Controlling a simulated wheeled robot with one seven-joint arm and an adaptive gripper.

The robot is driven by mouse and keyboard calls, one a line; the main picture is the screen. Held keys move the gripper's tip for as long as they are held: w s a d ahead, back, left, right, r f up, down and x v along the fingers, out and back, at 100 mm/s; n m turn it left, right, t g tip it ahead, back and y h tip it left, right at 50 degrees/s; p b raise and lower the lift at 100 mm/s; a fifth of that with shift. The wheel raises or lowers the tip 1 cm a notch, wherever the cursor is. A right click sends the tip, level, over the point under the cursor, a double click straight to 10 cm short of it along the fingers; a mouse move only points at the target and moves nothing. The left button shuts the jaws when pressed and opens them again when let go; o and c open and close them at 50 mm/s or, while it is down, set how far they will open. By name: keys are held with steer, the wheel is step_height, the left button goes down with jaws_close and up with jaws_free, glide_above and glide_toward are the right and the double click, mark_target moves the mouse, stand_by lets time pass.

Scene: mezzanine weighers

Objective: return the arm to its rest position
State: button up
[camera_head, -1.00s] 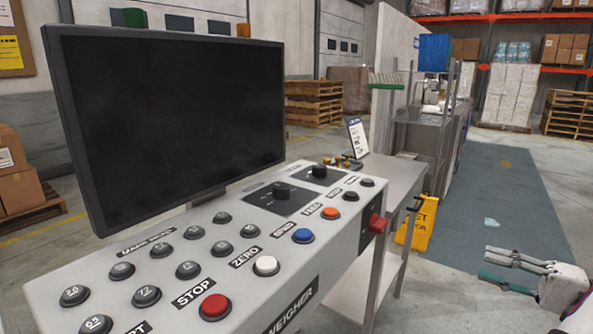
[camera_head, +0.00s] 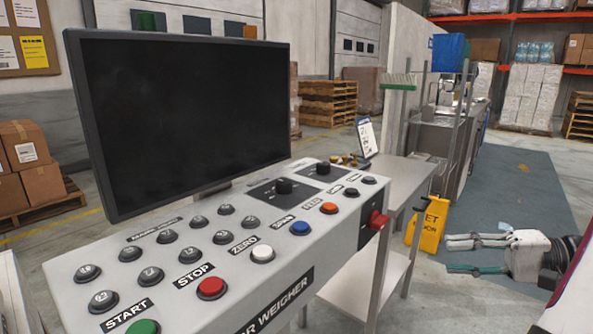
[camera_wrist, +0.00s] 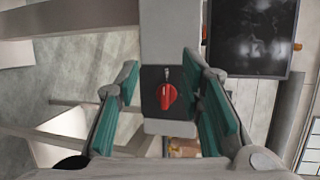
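My gripper (camera_head: 476,255) is at the lower right in the head view, pointing left, with its two fingers apart and nothing between them. It is apart from the weigher control panel (camera_head: 225,285), to the right of its end face. In the wrist view the green-padded fingers (camera_wrist: 162,105) are spread, and a red rotary switch (camera_wrist: 168,96) on a dark plate shows in the gap beyond them. The same red switch (camera_head: 378,220) is on the panel's right end in the head view.
A black monitor (camera_head: 185,120) stands behind the panel. A steel table (camera_head: 400,185) is beyond the panel, with a yellow wet-floor sign (camera_head: 428,225) beside it. Stacked cartons (camera_head: 30,165) stand at left. The blue-grey floor (camera_head: 530,190) behind my gripper is clear.

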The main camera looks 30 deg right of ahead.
steer(key=w+a+r+n+g, duration=0.2)
steer(key=a+g, duration=0.3)
steer(key=a, duration=0.4)
steer(key=w+a+r+n+g, duration=0.15)
steer(key=a+g, duration=0.25)
steer(key=a, duration=0.6)
steer(key=s+a+n+g+h, duration=0.2)
steer(key=s+a+n+h, duration=0.5)
steer(key=s+a+h, duration=0.45)
step_height(320, 180, up, 18)
steer(key=s+a+t+y+p, duration=0.1)
steer(key=t+p, duration=0.2)
steer(key=p, duration=1.3)
steer(key=shift+s+f+p, duration=0.15)
steer(key=shift+s+p, duration=0.05)
steer(key=shift+p, duration=0.1)
